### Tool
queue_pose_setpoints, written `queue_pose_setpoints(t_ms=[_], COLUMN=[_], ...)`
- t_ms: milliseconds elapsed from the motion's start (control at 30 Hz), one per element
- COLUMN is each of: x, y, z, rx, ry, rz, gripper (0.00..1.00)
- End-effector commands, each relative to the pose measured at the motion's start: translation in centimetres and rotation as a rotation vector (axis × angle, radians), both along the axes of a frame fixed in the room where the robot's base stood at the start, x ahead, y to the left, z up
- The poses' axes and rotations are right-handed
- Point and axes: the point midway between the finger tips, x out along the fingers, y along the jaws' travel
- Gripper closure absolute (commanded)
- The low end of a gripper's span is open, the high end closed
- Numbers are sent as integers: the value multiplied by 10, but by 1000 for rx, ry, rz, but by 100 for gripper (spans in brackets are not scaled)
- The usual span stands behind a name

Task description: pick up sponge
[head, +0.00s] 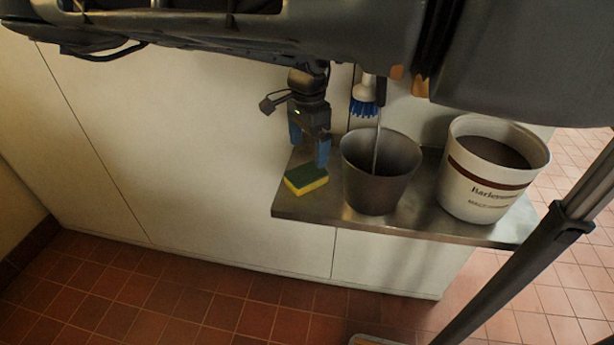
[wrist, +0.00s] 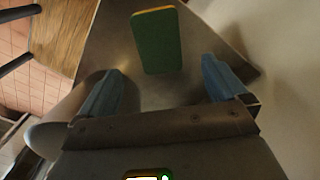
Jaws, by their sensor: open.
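The sponge (head: 306,180) is yellow with a green scouring top. It lies flat at the left end of a metal shelf (head: 408,227). My gripper (head: 309,150) is above the shelf, just behind the sponge, with its blue fingers pointing down. In the wrist view the sponge (wrist: 157,41) shows its green face beyond the fingertips, between the lines of the two fingers. My gripper (wrist: 164,82) is open with nothing between its fingers. It appears apart from the sponge.
A dark metal bucket (head: 376,185) holding a blue-bristled brush (head: 365,92) stands just right of the sponge. A white bucket (head: 487,182) with a brown band is further right. A pale wall panel (head: 190,150) is behind. The shelf's left edge is close to the sponge.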

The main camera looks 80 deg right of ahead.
Motion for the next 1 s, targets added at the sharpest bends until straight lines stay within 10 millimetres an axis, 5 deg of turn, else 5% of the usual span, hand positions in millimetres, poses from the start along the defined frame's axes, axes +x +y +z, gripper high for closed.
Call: queue_pose_setpoints(t_ms=[600, 867, 1000], x=[-4, -3, -3], y=[-3, -3, -3], z=[-69, -71, -71], rx=[-2, -3, -3], ry=[1, 0, 0], rz=[-1, -1, -1], gripper=[1, 1, 14])
